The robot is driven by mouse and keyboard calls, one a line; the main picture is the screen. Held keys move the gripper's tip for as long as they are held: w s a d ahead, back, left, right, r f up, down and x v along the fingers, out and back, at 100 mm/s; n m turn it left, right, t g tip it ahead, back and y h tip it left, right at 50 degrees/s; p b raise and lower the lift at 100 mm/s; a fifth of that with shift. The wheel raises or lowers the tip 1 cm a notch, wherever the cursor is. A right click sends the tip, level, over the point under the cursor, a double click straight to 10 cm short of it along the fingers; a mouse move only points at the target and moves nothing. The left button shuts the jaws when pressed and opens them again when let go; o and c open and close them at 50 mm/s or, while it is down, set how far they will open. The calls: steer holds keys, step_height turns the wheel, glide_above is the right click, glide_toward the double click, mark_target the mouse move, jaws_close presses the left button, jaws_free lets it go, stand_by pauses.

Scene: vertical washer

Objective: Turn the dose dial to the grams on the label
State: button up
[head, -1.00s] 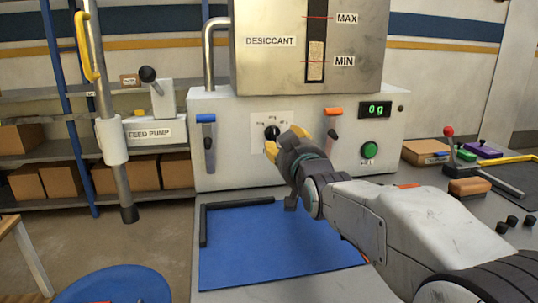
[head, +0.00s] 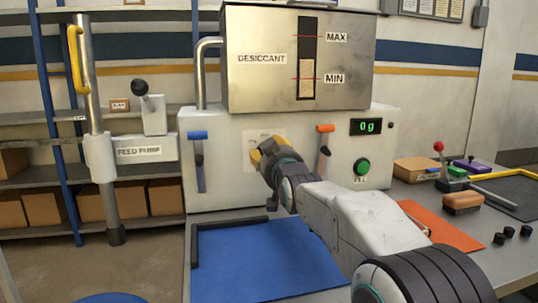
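The white dispenser (head: 225,180) stands at the back of the bench, with a steel desiccant hopper (head: 270,85) above it. The dial's pale scale plate (head: 250,142) shows on its front. The dose dial itself is hidden behind my gripper (head: 262,152), whose yellow fingertips are in front of the plate. I cannot tell whether they touch or grip the dial. The green display (head: 367,126) reads 0 g. A green button (head: 362,167) is below it. No label with a legible gram amount is seen.
Blue-handled (head: 198,135) and orange-handled (head: 325,129) levers flank the dial. A blue mat (head: 265,265) and an orange sheet (head: 440,228) lie on the bench. Several black knobs (head: 510,233) and a brown block (head: 462,202) are at right. The feed pump (head: 146,149) is at left.

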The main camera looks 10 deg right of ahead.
steer(key=shift+w, duration=0.3)
jaws_close()
stand_by(0.5)
